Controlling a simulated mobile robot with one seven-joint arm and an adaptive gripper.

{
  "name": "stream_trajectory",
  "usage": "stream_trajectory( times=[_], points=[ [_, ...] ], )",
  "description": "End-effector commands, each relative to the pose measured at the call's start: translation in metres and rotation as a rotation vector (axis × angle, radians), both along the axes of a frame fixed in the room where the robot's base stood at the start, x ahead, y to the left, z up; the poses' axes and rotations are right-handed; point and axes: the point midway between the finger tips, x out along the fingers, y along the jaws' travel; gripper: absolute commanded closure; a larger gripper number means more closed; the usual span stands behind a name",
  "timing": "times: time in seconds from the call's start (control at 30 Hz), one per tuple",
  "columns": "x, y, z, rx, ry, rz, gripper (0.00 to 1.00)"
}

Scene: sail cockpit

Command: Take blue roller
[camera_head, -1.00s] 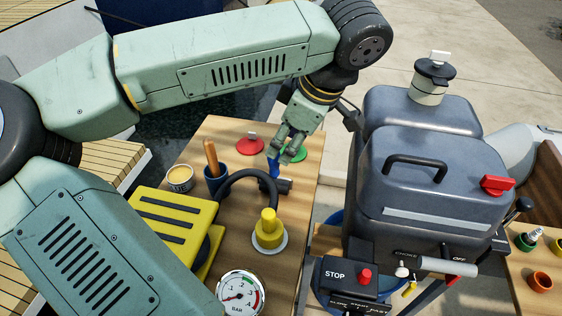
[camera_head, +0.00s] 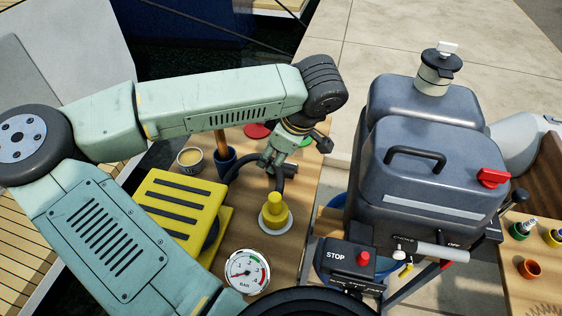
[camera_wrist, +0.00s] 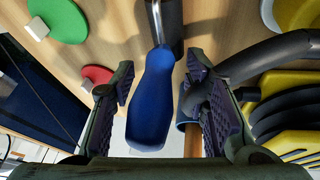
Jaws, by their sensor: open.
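The blue roller (camera_wrist: 150,105) shows in the wrist view as a smooth blue handle joined to a dark grey cylinder (camera_wrist: 172,22). It lies over the wooden table, between the fingers of my gripper (camera_wrist: 155,82). My gripper is open, with one finger on each side of the blue handle and visible gaps between. In the head view my gripper (camera_head: 271,163) is low over the table, and my arm and gripper hide the roller there.
A yellow foot pump (camera_head: 178,208), blue cup (camera_head: 225,160) with a wooden handle, black hose (camera_head: 290,190), yellow plug (camera_head: 276,212) and pressure gauge (camera_head: 246,272) crowd the table. Red (camera_head: 257,130) and green (camera_head: 306,141) discs lie behind. A grey motor (camera_head: 425,165) stands right.

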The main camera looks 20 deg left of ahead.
Motion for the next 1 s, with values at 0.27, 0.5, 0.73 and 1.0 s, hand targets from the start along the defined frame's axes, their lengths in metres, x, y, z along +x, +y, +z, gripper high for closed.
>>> stream_trajectory(
  times=[0.27,0.5,0.73,1.0],
  points=[
    [-0.0001,-0.0002,-0.0001,0.0,0.0,0.0,0.67],
    [-0.0001,-0.0001,0.0001,0.0,0.001,0.0,0.83],
    [-0.0001,-0.0001,0.0001,0.0,0.001,0.0,0.98],
    [0.0,-0.0001,0.0006,0.001,0.0,0.0,1.0]
  ],
)
